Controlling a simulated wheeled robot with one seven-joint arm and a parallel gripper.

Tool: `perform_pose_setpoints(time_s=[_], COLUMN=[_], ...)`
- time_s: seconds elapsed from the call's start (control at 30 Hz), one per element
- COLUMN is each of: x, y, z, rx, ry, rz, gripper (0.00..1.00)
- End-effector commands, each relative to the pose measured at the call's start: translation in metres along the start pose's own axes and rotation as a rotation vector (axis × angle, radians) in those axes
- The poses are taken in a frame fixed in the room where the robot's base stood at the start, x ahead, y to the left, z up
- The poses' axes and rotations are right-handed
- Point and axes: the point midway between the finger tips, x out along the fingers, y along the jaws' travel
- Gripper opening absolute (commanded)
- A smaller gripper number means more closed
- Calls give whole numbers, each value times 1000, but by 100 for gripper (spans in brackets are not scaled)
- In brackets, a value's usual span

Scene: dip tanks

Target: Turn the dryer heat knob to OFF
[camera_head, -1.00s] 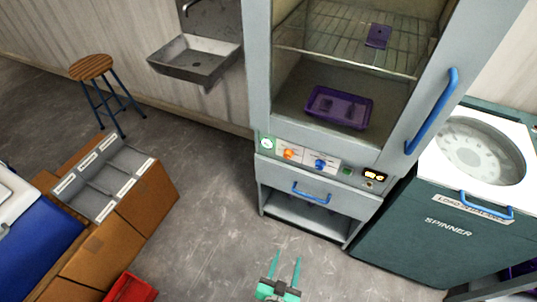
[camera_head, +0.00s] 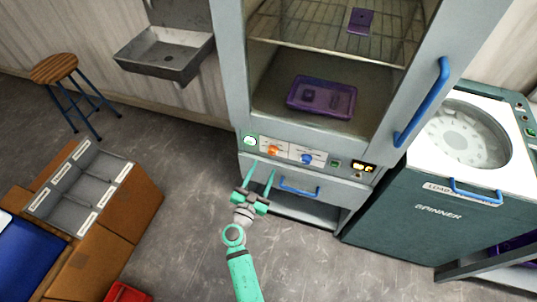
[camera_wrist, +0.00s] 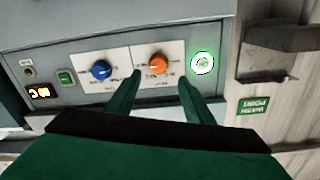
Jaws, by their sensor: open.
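The dryer (camera_head: 228,75) is a tall grey cabinet with a control panel below its chamber. The panel carries an orange knob (camera_head: 273,150) and a blue knob (camera_head: 306,158), side by side. Their printing is too small to read, so I cannot tell which is the heat knob or its setting. My gripper (camera_head: 262,168) is open and empty, just below and in front of the orange knob. In the wrist view, the fingers (camera_wrist: 158,82) point at the panel, with the orange knob (camera_wrist: 157,62) between and beyond the tips; the blue knob (camera_wrist: 101,70) is left of them.
A lit green round dial (camera_wrist: 202,63) lies beside the orange knob. A green switch (camera_wrist: 66,78) and lit display (camera_wrist: 39,92) are at the panel's other end. A drawer with a blue handle (camera_head: 299,190) is below. The spinner (camera_head: 410,215) stands right; a divided box (camera_head: 85,185) left.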

Motion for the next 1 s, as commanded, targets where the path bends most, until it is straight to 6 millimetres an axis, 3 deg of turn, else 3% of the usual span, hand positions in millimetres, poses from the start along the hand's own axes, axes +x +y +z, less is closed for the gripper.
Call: perform_pose_setpoints(time_s=[0.2,0.4,0.6,0.9,1.0], x=[43,71,82,83,84], y=[5,6,3,2,3], z=[-2,-2,-1,0,0], rx=[0,0,-1,-1,-1], ry=[3,3,0,0,0], rz=[10,10,4,2,3], gripper=[48,48,48,48,24])
